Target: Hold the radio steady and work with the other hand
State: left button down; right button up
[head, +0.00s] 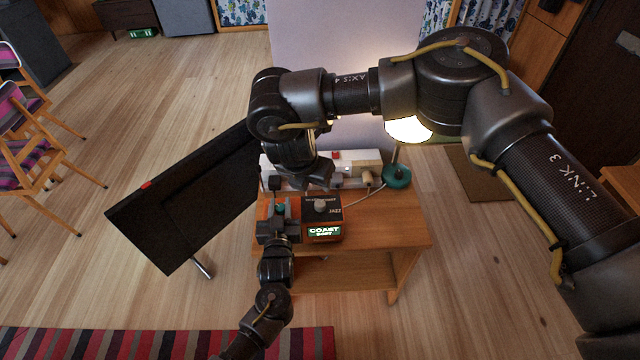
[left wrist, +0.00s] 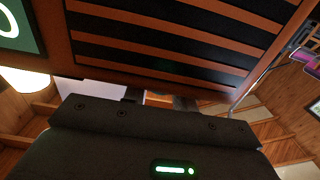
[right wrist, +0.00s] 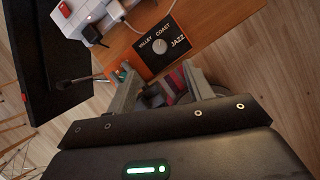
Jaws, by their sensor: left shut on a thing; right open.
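The radio (head: 327,228) stands on the wooden side table (head: 400,232). Its dark top has a pale knob (head: 320,205) with the words valley, coast and jazz around it, and its lit display reads "COAST". My left gripper (head: 281,222) is shut on the radio's left side. The slatted grille (left wrist: 160,45) fills the left wrist view; the grasp is mostly hidden there. My right gripper (head: 317,183) is open and empty, pointing down above and behind the radio. In the right wrist view the knob (right wrist: 159,46) shows just beyond its parted fingers (right wrist: 158,80).
A white power strip (head: 350,163) with a red switch and plugs lies behind the radio. A lit lamp with a teal base (head: 397,176) stands at the table's back right. A large black panel (head: 185,205) leans at left. Open floor surrounds the table.

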jog(key=shift+r, duration=2.45)
pick_arm(q)
jog(key=c, duration=1)
grip_release()
jog(key=shift+c, duration=0.2)
jog(key=s, duration=1.2)
jog(key=shift+d, duration=0.4)
